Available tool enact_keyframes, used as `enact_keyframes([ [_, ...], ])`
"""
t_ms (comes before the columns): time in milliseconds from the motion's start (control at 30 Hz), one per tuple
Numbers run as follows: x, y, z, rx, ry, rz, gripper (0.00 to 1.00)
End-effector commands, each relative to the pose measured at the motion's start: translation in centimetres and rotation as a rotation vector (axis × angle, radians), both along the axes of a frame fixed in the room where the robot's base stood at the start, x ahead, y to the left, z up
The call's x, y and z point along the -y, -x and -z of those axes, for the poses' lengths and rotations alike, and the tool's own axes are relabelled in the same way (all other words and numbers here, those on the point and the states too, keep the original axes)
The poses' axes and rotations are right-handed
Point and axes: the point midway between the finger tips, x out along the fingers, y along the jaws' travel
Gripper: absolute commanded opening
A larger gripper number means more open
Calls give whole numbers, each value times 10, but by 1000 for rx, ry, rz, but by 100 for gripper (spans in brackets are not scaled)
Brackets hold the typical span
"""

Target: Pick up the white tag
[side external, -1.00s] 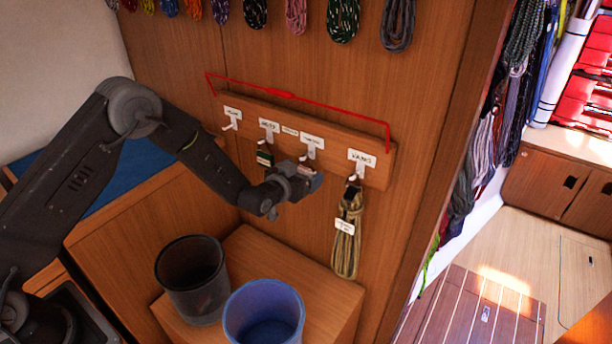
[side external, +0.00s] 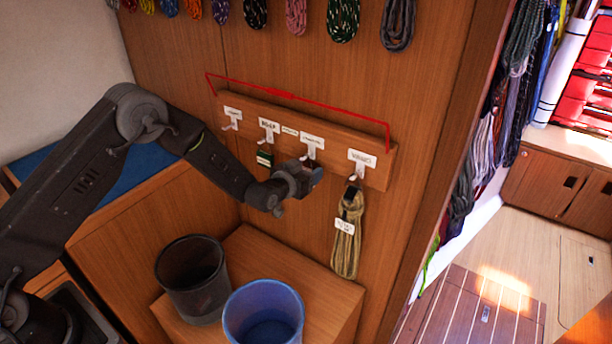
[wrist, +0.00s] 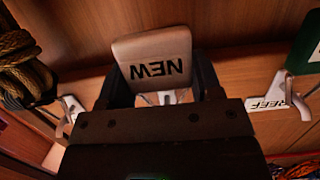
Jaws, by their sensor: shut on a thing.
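The white tag (wrist: 154,58), marked "NEW" and seen upside down, sits between the two fingers of my gripper (wrist: 155,85) in the wrist view. The fingers are shut on it from both sides. A white hook (wrist: 165,97) shows just behind the tag's lower edge; I cannot tell whether the tag touches it. In the side view my gripper (side external: 312,176) is at the hook board (side external: 375,178), in front of the third hook, and hides the tag.
A tan rope coil (side external: 347,245) hangs from the right hook, and a green tag (side external: 265,158) from the second. A black bin (side external: 192,290) and a blue bin (side external: 240,318) stand below on a wooden ledge. A red line (side external: 285,95) runs above the board.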

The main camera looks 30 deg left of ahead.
Motion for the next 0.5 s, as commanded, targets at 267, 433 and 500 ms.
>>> enact_keyframes([
  [267,0,0,-1,1,0,0,36],
  [433,0,0,-10,3,0,0,36],
  [500,0,0,-17,5,0,0,36],
])
